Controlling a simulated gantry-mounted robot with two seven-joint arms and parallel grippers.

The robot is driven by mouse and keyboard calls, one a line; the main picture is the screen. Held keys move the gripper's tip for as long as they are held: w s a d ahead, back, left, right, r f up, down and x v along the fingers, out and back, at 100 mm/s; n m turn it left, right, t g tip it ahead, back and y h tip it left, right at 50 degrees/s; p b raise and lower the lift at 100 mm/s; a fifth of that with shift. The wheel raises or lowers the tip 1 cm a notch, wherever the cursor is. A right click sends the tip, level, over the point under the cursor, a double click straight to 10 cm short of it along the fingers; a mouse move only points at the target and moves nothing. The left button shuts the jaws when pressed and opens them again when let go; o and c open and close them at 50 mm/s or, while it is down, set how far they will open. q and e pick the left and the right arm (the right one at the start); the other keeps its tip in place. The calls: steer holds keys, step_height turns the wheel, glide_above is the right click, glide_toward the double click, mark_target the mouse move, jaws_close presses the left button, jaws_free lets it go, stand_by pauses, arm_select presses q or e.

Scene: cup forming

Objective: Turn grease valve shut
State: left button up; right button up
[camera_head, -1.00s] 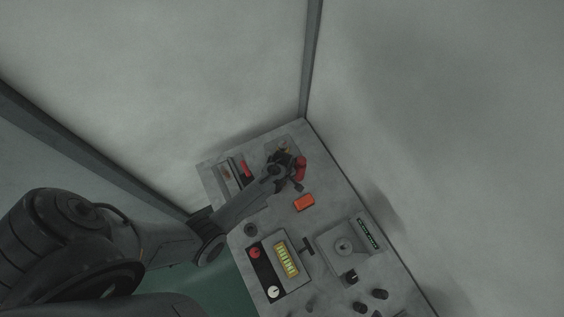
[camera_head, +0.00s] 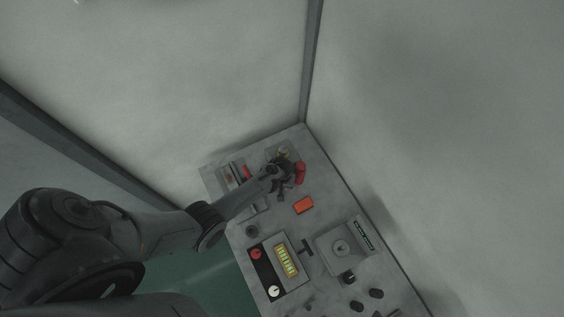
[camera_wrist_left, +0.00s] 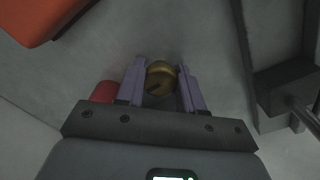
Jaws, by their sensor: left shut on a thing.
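A brass, rounded valve knob (camera_wrist_left: 160,76) sits between the two purple fingers of my left gripper (camera_wrist_left: 158,80) in the left wrist view. The fingers are shut on its sides. In the head view my left gripper (camera_head: 281,172) is at the far end of the grey panel (camera_head: 322,192), and its arm hides part of the valve area. A small yellowish part (camera_head: 284,153) shows just beyond the gripper. The valve's turn position cannot be read. My right gripper is not in view.
A red cylindrical part (camera_head: 300,173) stands close beside the gripper; red also shows by a finger in the wrist view (camera_wrist_left: 103,92). A dark framed slot (camera_wrist_left: 285,85) lies on the other side.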

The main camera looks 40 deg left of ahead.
arm_select(q)
steer(key=shift+m, duration=0.5)
steer(key=o, duration=1)
steer(key=shift+o, duration=0.2)
steer(key=shift+r, duration=0.45)
step_height(320, 180, up, 10)
steer(key=p, duration=0.2)
